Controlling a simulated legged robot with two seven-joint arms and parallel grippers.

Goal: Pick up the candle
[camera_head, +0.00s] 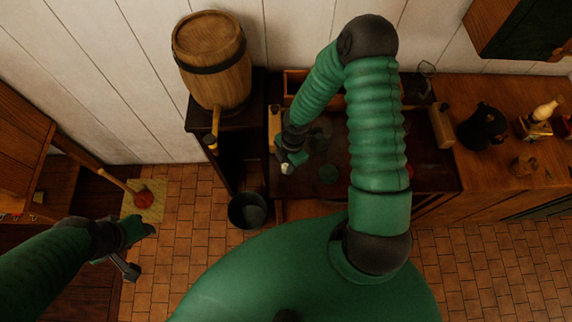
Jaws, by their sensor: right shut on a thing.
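My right gripper (288,160) hangs above the left part of the dark counter, beside its left edge. It is shut on a small pale thing (286,169), which looks like the candle; the fingers hide most of it. My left gripper (136,250) is at the lower left, above the tiled floor. Its fingers are apart and nothing shows between them.
A wooden barrel (210,60) stands on a dark stand left of the counter (330,185). A dark bucket (247,211) is on the floor below. A black kettle (483,127) and a cream cone-shaped thing (546,110) stand on the right worktop.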

